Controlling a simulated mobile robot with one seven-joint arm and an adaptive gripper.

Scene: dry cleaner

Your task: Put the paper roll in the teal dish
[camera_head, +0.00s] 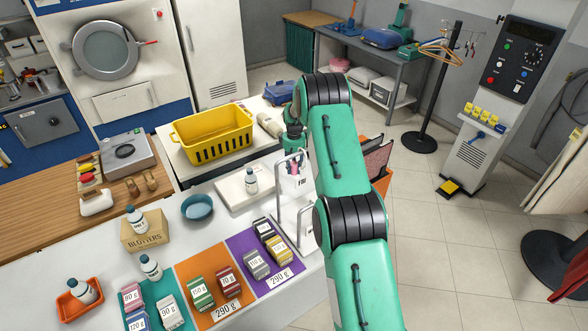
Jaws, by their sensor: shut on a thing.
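The teal dish (198,207) stands empty on the white counter, left of the middle. My gripper (293,160) points down beyond the counter's right part, behind a white metal frame. It is shut on a small pinkish thing (294,169), seemingly the paper roll, which shows at the fingertips and is partly hidden by the frame. The fingers themselves are too small to make out clearly. The dish is to the left of my gripper and nearer the camera, well apart from it.
A white bottle (251,181) stands on a pale board (231,192) between the dish and my gripper. A blotters box (146,232) is left of the dish. A yellow basket (214,133) and a cream rolled thing (269,124) lie behind. Coloured mats with small boxes fill the front.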

